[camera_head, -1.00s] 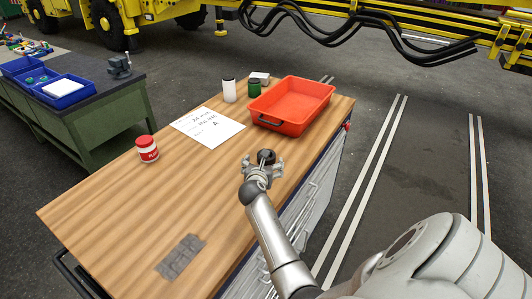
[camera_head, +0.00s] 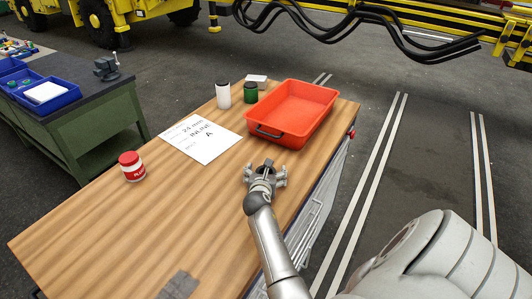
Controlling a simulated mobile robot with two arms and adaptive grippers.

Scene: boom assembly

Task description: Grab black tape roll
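A small dark object (camera_head: 266,165), which looks like the black tape roll, is at the wooden workbench's right part, just in front of the red tray. My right gripper (camera_head: 265,174) is over it, with its fingers spread to the left and right of it. The gripper hides part of the object, and I cannot see contact between them. My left gripper is not in view.
The red tray (camera_head: 322,97) stands beyond the gripper. A white bottle (camera_head: 223,96), a green jar (camera_head: 250,93), a paper sheet (camera_head: 203,140), a red-lidded jar (camera_head: 132,168) and a grey patch (camera_head: 179,286) are on the workbench (camera_head: 120,232). Its middle is clear.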

